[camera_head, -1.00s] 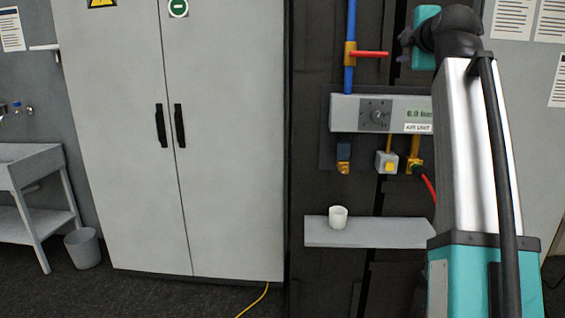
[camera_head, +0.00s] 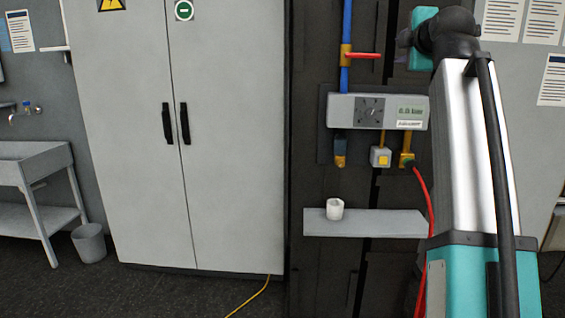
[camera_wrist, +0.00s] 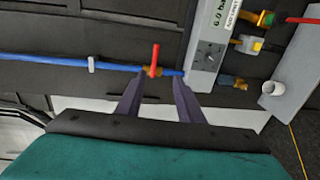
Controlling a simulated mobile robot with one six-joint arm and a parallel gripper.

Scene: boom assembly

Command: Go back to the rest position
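My gripper shows in the wrist view (camera_wrist: 158,78) with its two dark fingers apart and nothing held between them. In the head view its end is mostly hidden behind my arm near the top right. Beyond the fingers is a blue pipe (camera_wrist: 50,60) with a red valve handle (camera_wrist: 155,58), which appears between the fingertips in the wrist view. In the head view the red handle (camera_head: 364,56) points right from the pipe (camera_head: 346,20). The distance between fingers and handle cannot be told.
Below the pipe is an air unit (camera_head: 342,110) with a dial and a red hose (camera_head: 424,195). A shelf (camera_head: 370,224) carries a white cup (camera_head: 335,209). A tall grey cabinet (camera_head: 225,130) stands left, with a sink (camera_head: 30,165) and bin (camera_head: 89,243) beyond. Dark floor lies in front.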

